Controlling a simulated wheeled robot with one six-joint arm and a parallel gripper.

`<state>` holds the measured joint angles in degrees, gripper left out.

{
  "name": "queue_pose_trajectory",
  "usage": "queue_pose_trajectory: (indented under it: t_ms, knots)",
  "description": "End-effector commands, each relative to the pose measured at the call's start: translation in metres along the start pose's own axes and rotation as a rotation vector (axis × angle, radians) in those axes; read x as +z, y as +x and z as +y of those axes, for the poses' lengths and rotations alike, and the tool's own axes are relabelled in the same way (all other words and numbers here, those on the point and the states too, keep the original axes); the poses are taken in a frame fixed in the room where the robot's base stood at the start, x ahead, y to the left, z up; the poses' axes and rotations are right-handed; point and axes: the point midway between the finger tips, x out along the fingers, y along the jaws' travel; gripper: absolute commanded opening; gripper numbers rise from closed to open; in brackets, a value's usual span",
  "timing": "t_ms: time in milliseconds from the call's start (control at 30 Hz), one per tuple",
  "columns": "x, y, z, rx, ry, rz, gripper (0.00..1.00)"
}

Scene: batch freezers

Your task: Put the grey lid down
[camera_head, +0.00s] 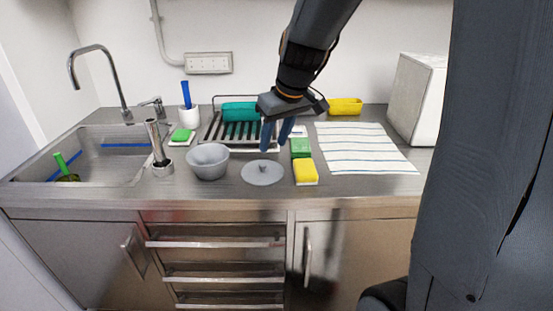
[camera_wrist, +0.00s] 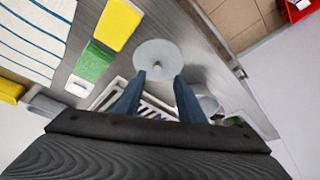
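The grey lid (camera_head: 263,174) is a flat round disc with a small knob in its middle. It lies flat on the steel counter, right of the grey bowl (camera_head: 208,162). In the wrist view the lid (camera_wrist: 157,52) shows just beyond the fingertips. My gripper (camera_head: 274,149) points down, above and slightly behind the lid. Its two blue-grey fingers are apart with nothing between them, as the wrist view also shows of my gripper (camera_wrist: 160,77).
A yellow sponge (camera_head: 305,172) and a green sponge (camera_head: 300,148) lie right of the lid. A striped cloth (camera_head: 363,148) is further right. A dish rack (camera_head: 208,130) stands behind, the sink (camera_head: 105,165) at left. The counter's front strip is clear.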

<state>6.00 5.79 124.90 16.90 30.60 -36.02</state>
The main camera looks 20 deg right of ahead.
Motion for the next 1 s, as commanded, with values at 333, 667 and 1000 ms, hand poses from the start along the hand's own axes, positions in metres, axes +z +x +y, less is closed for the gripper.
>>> queue_pose_trajectory:
  t_ms: [333, 667, 1000]
  knots:
    - [0.173, 0.036, -0.062, 0.049, 0.234, -0.269, 0.36]
    - [0.204, 0.038, -0.071, 0.07, 0.282, -0.31, 0.36]
    - [0.203, 0.038, -0.07, 0.07, 0.281, -0.31, 0.36]
